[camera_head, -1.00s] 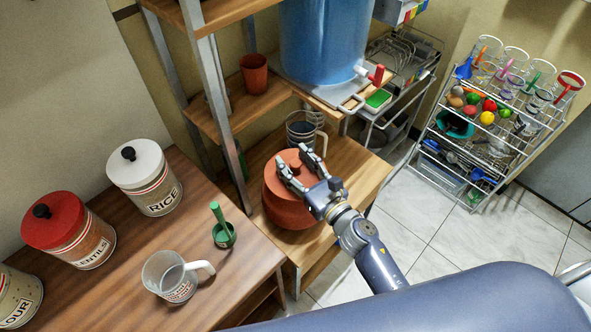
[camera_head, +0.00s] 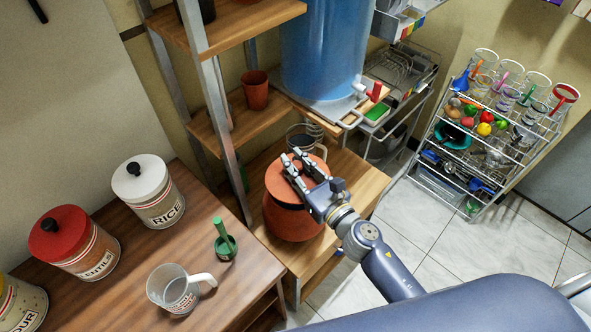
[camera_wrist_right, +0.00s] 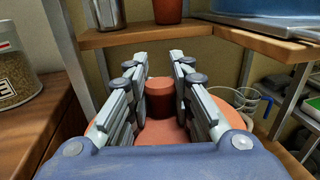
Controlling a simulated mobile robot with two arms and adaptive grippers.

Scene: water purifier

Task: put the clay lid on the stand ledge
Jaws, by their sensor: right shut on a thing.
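The round terracotta clay lid (camera_head: 277,181) is over the clay pot (camera_head: 291,222), which stands on the lower wooden shelf. My right gripper (camera_head: 302,164) is shut on the lid's knob. The right wrist view shows the reddish-brown knob (camera_wrist_right: 160,98) between the two fingers. The lid looks slightly raised from the pot, but the gap is hard to judge. The wooden stand ledge (camera_head: 213,133) is behind and left of the pot, with a terracotta cup (camera_head: 255,90) on it. My left gripper is not in view.
A blue water tank (camera_head: 322,50) with a red tap stands above the pot. A glass jug (camera_head: 305,140) is close behind the lid. A metal post (camera_head: 226,150) rises left of the pot.

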